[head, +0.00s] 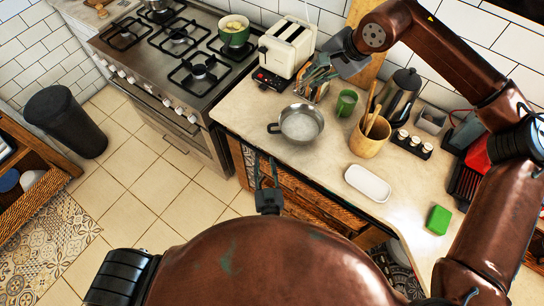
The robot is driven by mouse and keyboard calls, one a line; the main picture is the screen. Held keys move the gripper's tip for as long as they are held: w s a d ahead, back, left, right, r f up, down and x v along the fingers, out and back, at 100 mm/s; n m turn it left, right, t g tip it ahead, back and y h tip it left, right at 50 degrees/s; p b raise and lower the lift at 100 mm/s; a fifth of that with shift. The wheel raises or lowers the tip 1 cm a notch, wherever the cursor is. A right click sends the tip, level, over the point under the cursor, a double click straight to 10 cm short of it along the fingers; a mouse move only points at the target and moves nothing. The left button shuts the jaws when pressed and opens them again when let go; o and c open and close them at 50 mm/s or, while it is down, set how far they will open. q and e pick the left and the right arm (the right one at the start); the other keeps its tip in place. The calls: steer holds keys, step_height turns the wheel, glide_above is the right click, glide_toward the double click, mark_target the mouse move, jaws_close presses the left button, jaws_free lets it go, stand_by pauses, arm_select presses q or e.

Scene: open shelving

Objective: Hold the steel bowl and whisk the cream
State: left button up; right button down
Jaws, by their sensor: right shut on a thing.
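The steel bowl (318,137), round with a dark side handle, stands upright on the counter; its inside looks pale. My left gripper (266,163) is open and empty, below and left of the bowl in the picture, in front of the counter edge and apart from the bowl. My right gripper (319,74) is above and behind the bowl, near the toaster. It is shut on a thin utensil among the items at a small holder; its fingers hide most of it. I cannot make out a whisk clearly.
A toaster (287,46) and stove (175,60) with a green pot (234,36) are at left. A green mug (346,103), wooden utensil pot (368,140), kettle (403,90) and white dish (367,184) stand right of the bowl. Counter (318,170) before the bowl is clear.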

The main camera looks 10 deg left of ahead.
arm_select(q)
steer(key=t, duration=0.1)
glide_toward(269, 131)
steer(key=x, duration=1.1)
steer(key=shift+f, duration=0.15)
jaws_close()
steer(key=c, duration=0.7)
jaws_free()
jaws_close()
